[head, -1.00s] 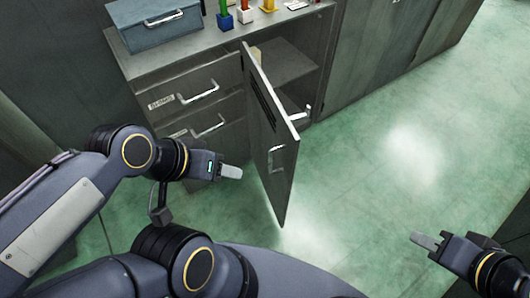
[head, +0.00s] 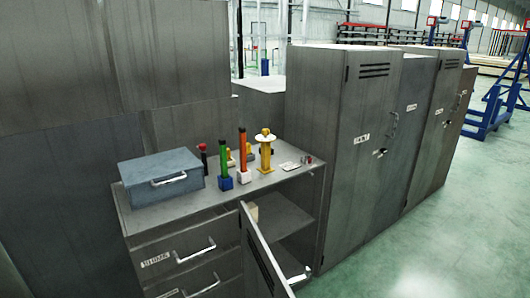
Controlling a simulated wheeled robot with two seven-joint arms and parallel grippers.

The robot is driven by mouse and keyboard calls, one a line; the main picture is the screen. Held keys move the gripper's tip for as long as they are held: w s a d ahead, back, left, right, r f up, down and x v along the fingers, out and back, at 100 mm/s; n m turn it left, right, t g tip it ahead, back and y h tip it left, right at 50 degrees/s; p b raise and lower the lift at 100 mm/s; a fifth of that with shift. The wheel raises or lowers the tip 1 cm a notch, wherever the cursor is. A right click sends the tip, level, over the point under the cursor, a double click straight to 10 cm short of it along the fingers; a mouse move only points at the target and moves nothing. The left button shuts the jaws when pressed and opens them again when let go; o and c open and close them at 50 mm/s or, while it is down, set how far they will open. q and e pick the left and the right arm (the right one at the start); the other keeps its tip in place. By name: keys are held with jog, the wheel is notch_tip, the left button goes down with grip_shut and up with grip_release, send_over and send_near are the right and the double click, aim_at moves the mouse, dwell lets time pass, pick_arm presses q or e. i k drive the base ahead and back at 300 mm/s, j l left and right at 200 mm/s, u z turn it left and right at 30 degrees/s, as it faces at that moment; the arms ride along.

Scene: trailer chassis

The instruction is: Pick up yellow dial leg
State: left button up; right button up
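The yellow dial leg (head: 265,158) stands upright on top of the grey cabinet, toward the right of a group of small tools. It has a pale round disc near its top and a yellow knob above that. Its base rests on the cabinet top (head: 295,166). Another small yellow piece stands behind the tools and is partly hidden. Neither of my grippers shows in the head view.
Left of the dial leg stand an orange tool (head: 242,150) with a white base, a green tool (head: 224,162) with a blue base, and a blue-grey box (head: 160,178). The cabinet door (head: 258,250) hangs open. Tall lockers (head: 335,130) stand at right; green floor is clear.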

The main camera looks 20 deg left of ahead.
aim_at(266, 144)
jog(key=i+l+z, duration=0.4)
jog(key=i+l, duration=0.15)
jog(key=i, duration=0.2)
jog(key=i+l+z, duration=0.2)
jog(key=i, duration=0.2)
jog(key=i+u, duration=0.45)
jog(key=i+l+u, duration=0.15)
jog(key=i+u, duration=0.15)
jog(key=u, duration=0.15)
